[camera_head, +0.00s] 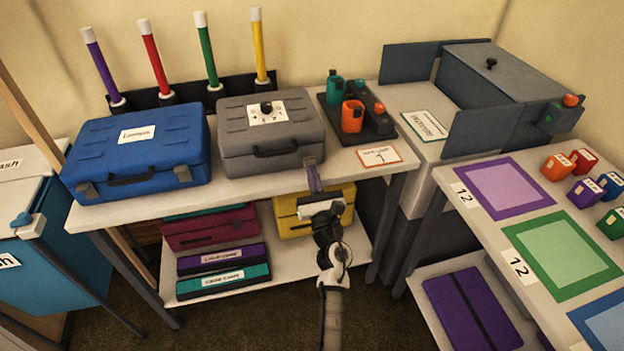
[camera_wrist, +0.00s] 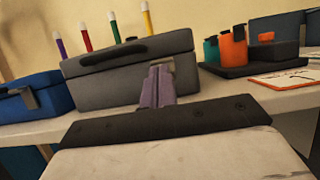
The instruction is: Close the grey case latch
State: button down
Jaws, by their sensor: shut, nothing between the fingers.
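The grey case (camera_head: 270,132) stands on the table with its lid down, beside the blue case. Its front handle and a dial on a white label on the lid show in the head view. My gripper (camera_head: 314,178) is at the right end of the case's front face, where the latch area is. The purple fingers are shut with nothing between them. In the wrist view my gripper (camera_wrist: 160,80) overlaps the right part of the grey case (camera_wrist: 115,85). A small grey piece, likely the latch (camera_wrist: 168,65), shows just behind the fingertips. The fingers partly hide it, so I cannot tell its position or any contact.
A blue case (camera_head: 150,150) stands to the left. A dark tray (camera_head: 372,125) with teal and orange cups is to the right, behind a card marked 1 (camera_head: 380,156). Several coloured batons stand behind.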

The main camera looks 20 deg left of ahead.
aim_at(312, 159)
jog(key=shift+w+a+r+p, duration=0.2)
jog(key=shift+w+r+p, duration=0.05)
jog(key=shift+r, duration=0.45)
jog(key=shift+w+a+r+p, duration=0.2)
jog(key=shift+w+r, duration=0.1)
jog(key=shift+r, duration=0.45)
jog(key=shift+w+a+r+p, duration=0.15)
jog(key=shift+w+r+p, duration=0.1)
jog(key=shift+r, duration=0.45)
jog(key=shift+s+d, duration=0.1)
